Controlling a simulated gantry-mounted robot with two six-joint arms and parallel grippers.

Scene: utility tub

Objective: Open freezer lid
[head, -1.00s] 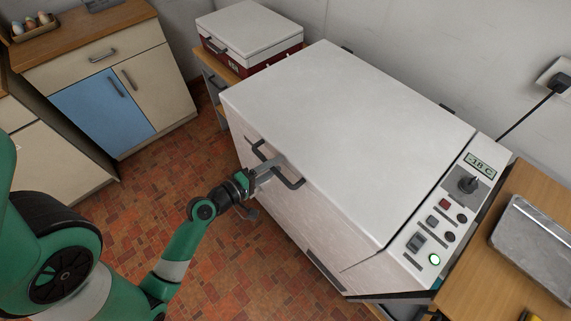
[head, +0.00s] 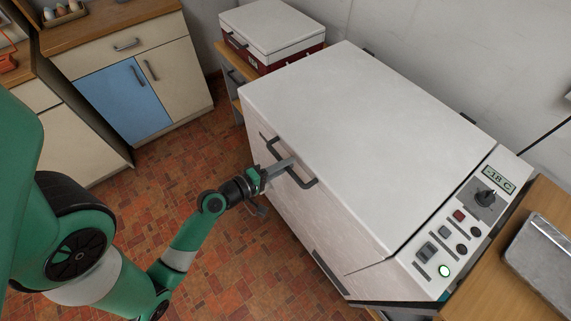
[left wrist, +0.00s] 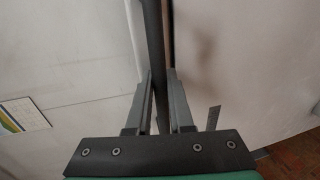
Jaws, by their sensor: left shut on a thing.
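The white chest freezer's lid (head: 340,130) lies flat and looks shut in the head view. A dark grey bar handle (head: 303,182) sits at its front edge. My left gripper (head: 282,167) comes from the floor side and is shut on this handle. In the left wrist view, the dark handle bar (left wrist: 155,50) runs upright between the two fingers of my left gripper (left wrist: 160,95). Part of the bar is hidden by the fingers. My right gripper is not in view.
The freezer's control panel (head: 462,228) has a green light and a -18 C display. A wooden table with a metal tray (head: 540,255) stands at right. A red-and-white cooler (head: 275,30) is behind the freezer's left end. The tiled floor (head: 195,165) in front is clear.

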